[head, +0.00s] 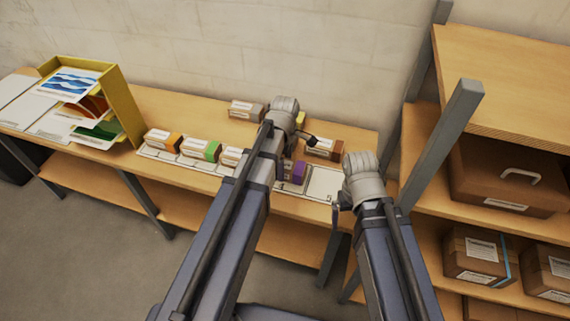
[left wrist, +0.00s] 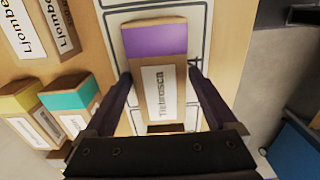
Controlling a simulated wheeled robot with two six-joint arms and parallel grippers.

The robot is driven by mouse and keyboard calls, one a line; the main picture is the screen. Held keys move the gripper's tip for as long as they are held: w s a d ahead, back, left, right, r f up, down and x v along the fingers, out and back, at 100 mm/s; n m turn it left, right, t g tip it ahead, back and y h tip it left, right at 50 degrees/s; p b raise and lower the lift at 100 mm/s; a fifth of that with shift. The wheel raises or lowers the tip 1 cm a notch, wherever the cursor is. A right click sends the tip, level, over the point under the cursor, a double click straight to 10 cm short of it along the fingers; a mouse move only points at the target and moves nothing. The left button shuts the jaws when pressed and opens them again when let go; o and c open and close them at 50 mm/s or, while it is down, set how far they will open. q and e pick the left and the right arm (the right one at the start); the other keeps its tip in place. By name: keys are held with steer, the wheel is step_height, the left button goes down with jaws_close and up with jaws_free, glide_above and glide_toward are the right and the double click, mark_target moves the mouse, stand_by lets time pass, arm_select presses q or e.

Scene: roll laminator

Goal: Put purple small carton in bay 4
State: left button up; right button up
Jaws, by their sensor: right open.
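The purple small carton (head: 293,172) is brown with a purple end and a white label. My right gripper (head: 337,207) is open and empty at the bench's front edge, right of the carton.
Orange (head: 163,140), green (head: 200,149) and other cartons stand along the mat to the left. Loose cartons (head: 245,110) (head: 323,148) stand behind. A yellow tray (head: 122,105) holds papers. A shelf post (head: 440,140) rises at right.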

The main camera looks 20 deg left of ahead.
arm_select(q)
steer(key=shift+o, duration=0.4)
step_height(320, 180, up, 8)
steer(key=p, duration=0.8)
steer(key=shift+f, duration=0.1)
steer(key=shift+f, duration=0.15)
step_height(320, 180, down, 8)
steer(key=b, duration=0.8)
steer(key=shift+r+p, duration=0.35)
steer(key=shift+r, duration=0.25)
steer(key=shift+f, duration=0.15)
